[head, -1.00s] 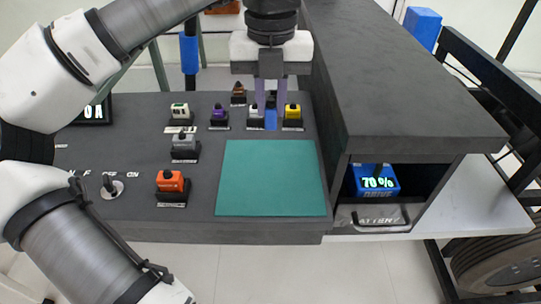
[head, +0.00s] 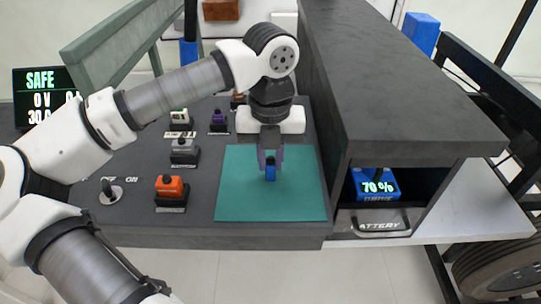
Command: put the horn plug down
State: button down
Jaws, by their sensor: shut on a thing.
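My gripper (head: 270,162) is over the middle of the green mat (head: 240,200). It points down and is shut on a small blue plug (head: 270,173) with a dark top, which I take to be the horn plug. The plug hangs upright between the fingertips. I cannot tell whether its lower end touches the mat. The mat around it is bare.
An orange plug (head: 170,187) and a grey plug (head: 184,151) stand left of the mat. Green-white (head: 180,117) and purple (head: 218,120) plugs are behind. The tall dark housing (head: 400,90) walls the right side; a blue 70% battery (head: 376,184) sits inside it.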

aim_at(270, 157)
jog(key=shift+f, duration=0.1)
jog(key=shift+f+b, duration=0.15)
jog(key=shift+b, duration=0.15)
jog(key=c, duration=1.3)
grip_release()
jog(key=shift+c, duration=0.2)
jog(key=shift+r, duration=0.25)
notch_tip(270, 157, up, 12)
jog(key=p, duration=0.1)
jog(key=shift+w, duration=0.1)
